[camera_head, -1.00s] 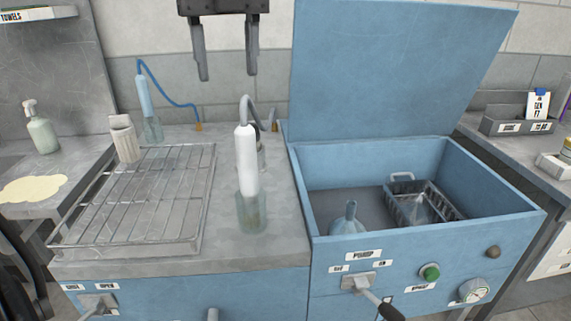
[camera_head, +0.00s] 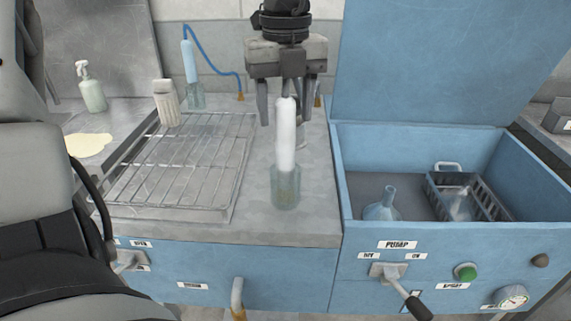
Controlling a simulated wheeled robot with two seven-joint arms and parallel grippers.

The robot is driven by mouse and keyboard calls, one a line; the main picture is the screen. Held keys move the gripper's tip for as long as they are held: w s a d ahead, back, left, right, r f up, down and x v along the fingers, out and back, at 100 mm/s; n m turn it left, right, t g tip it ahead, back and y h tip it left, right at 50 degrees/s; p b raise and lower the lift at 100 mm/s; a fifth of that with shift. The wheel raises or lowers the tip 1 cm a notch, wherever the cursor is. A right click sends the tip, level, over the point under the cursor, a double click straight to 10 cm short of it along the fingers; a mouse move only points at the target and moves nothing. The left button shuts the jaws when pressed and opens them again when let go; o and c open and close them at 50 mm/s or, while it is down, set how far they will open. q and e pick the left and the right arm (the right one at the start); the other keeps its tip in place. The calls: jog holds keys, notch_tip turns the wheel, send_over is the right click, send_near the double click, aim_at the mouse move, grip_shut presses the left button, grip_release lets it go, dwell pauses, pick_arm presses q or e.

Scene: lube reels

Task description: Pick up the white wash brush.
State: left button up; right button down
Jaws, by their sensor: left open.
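The white wash brush (camera_head: 285,140) stands upright on the grey counter, its lower end in a clear jar (camera_head: 286,188). My left gripper (camera_head: 285,112) is open, fingers pointing down, with one finger on each side of the brush's top in the head view. The brush top shows in front of the gap between the fingers; I cannot tell whether the fingers are around it or behind it. The gripper hides most of the brush's grey hose. My right gripper is not in view.
A wire rack (camera_head: 180,165) lies to the left. A blue brush (camera_head: 188,62) with a blue hose and a pale canister (camera_head: 166,103) stand behind it. The open blue basin (camera_head: 360,149) at right holds a funnel (camera_head: 383,206) and a basket (camera_head: 486,202).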

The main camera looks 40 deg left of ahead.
aim_at(285, 125)
pick_arm(q)
notch_tip(285, 125, down, 3)
jog(key=shift+s+r, duration=0.1)
jog(key=shift+r, duration=0.1)
jog(key=shift+f, duration=0.4)
jog(key=shift+c, duration=0.3)
